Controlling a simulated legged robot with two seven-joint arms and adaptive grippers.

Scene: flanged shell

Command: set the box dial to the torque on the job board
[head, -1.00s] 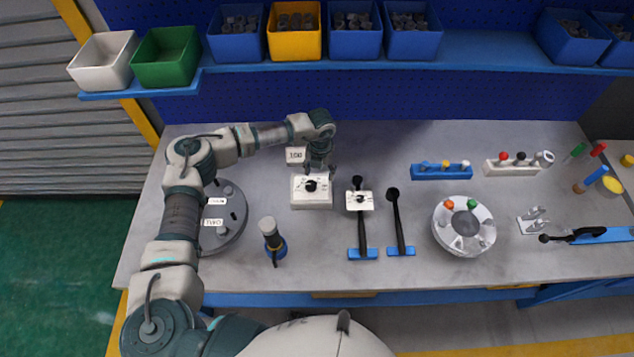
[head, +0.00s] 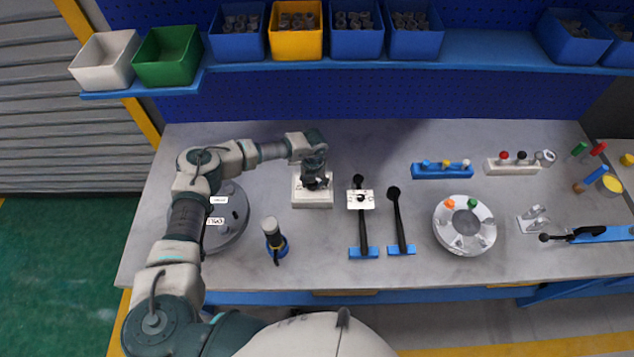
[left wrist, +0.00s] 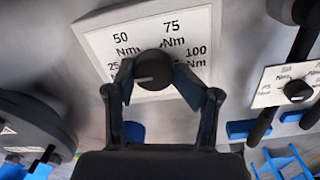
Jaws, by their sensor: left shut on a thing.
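The white dial box (head: 313,201) stands on the bench below my left gripper (head: 316,181) in the head view. In the left wrist view its face (left wrist: 105,40) reads 50, 75 and 100 Nm, with a partly covered 25 at the left. The black dial knob (left wrist: 153,66) sits between the two fingers of my left gripper (left wrist: 154,82), which is shut on it. A pale mark on the knob lies on its left part; its exact setting is hard to tell. The job board is hidden behind my left arm. My right gripper is out of view.
A torque wrench with a white dial plate (head: 360,199) and another black-handled tool (head: 398,220) stand right of the box. A round grey flange (head: 232,228) and a dark-and-blue tool (head: 273,240) lie left. A silver shell (head: 464,243) is further right.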

